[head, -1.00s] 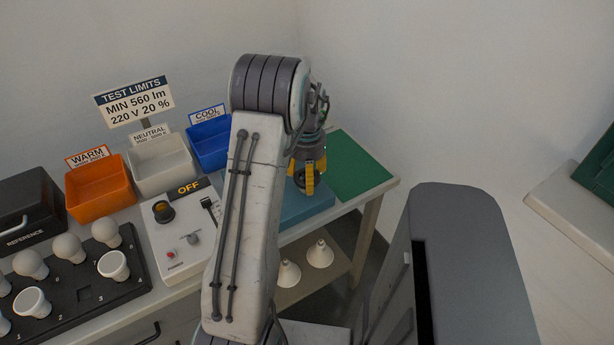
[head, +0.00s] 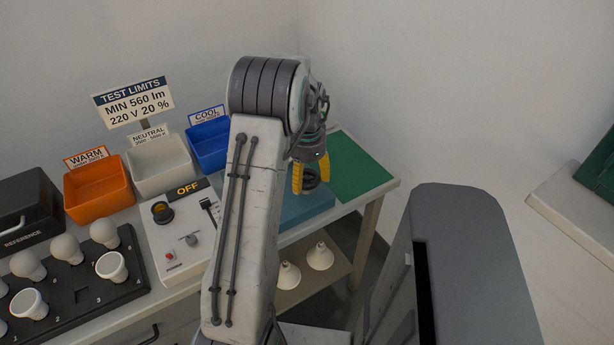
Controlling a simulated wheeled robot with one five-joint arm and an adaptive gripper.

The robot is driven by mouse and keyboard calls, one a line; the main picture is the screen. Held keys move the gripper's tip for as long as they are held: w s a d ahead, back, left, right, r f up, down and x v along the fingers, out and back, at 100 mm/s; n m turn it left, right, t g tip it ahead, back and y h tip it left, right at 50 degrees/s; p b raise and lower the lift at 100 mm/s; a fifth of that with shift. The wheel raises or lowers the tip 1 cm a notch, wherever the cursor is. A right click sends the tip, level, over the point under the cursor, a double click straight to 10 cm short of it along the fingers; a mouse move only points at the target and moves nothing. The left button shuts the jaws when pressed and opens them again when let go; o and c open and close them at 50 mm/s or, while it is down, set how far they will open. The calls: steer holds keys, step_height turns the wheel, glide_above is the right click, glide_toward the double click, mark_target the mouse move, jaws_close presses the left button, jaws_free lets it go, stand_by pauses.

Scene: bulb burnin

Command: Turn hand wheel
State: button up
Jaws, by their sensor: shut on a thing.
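My gripper (head: 310,178) points down over the blue box (head: 300,210) at the right end of the bench. Its yellow fingers stand on either side of a small dark round piece (head: 310,186), which looks like the hand wheel, and are shut on it. My forearm and wrist hide part of the box and whatever lies behind it. The wheel's markings and exact angle are too small to tell.
A green mat (head: 360,172) lies right of the box. Left are a white test unit (head: 185,240) reading OFF, orange (head: 98,190), white (head: 160,168) and blue (head: 208,145) bins, and a black bulb rack (head: 85,285). Two lamps (head: 319,256) sit on the lower shelf.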

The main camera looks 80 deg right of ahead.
mark_target(307, 176)
steer(key=shift+r, duration=0.1)
stand_by(0.4)
steer(key=o, duration=1.2)
step_height(307, 176, up, 12)
steer(key=shift+f, duration=0.1)
stand_by(0.7)
